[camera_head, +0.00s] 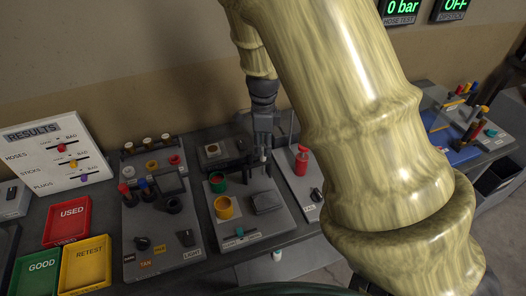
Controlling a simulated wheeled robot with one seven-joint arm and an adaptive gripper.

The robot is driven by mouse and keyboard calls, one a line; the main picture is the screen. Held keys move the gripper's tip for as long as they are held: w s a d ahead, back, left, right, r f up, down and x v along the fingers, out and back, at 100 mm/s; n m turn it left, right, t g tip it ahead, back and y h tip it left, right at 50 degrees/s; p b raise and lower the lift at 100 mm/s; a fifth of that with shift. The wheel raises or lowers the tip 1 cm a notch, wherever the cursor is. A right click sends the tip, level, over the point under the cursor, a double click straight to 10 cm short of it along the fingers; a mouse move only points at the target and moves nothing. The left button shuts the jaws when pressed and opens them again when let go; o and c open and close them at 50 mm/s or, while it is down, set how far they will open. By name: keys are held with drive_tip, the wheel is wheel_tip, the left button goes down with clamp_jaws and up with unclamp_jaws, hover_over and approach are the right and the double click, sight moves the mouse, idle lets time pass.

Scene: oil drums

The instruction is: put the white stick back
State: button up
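My gripper (262,158) points down over the back of the middle grey panel (238,205). Its dark fingers are small and partly blend with dark parts behind them, so I cannot tell whether they are open or shut. A small pale spot shows between or beside the fingertips; I cannot tell whether it is part of a white stick. No white stick is clear elsewhere. A display at the top right is labelled DIPSTICK (452,15) and reads OFF.
My arm hides much of the centre and right. A red bottle (301,160) stands to the right. Red (68,219), green (38,268) and yellow (86,266) trays lie left. A blue mat (452,150) with tools is far right.

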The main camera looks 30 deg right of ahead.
wheel_tip(320, 180, up, 8)
drive_tip(key=b, duration=0.1)
drive_tip(key=shift+r, duration=0.15)
